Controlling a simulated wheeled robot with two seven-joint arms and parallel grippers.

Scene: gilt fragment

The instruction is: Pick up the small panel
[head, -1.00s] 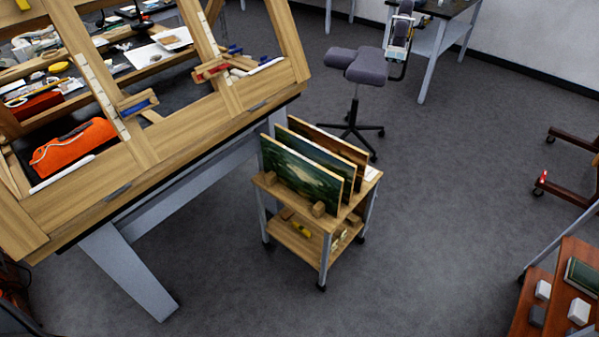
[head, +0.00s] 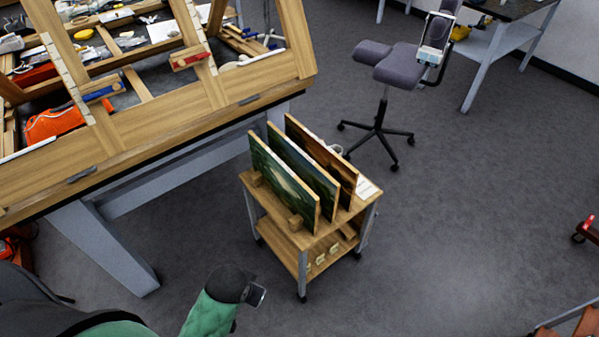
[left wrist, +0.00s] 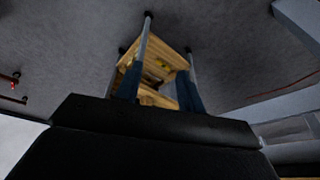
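Three painted panels stand upright in wooden blocks on the top of a small wheeled cart (head: 253,181) in the head view. The front panel (head: 283,180) is a dark green landscape, the middle panel (head: 303,172) is dark green, and the rear panel (head: 325,160) is brownish. I cannot tell for sure which is the small panel. My left arm comes in at the lower left, short of the cart. In the left wrist view, my left gripper's two dark blue fingers (left wrist: 160,90) are apart with nothing between them; the cart shows beyond, upside down. My right gripper is not in view.
A lower shelf of the cart holds small items.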

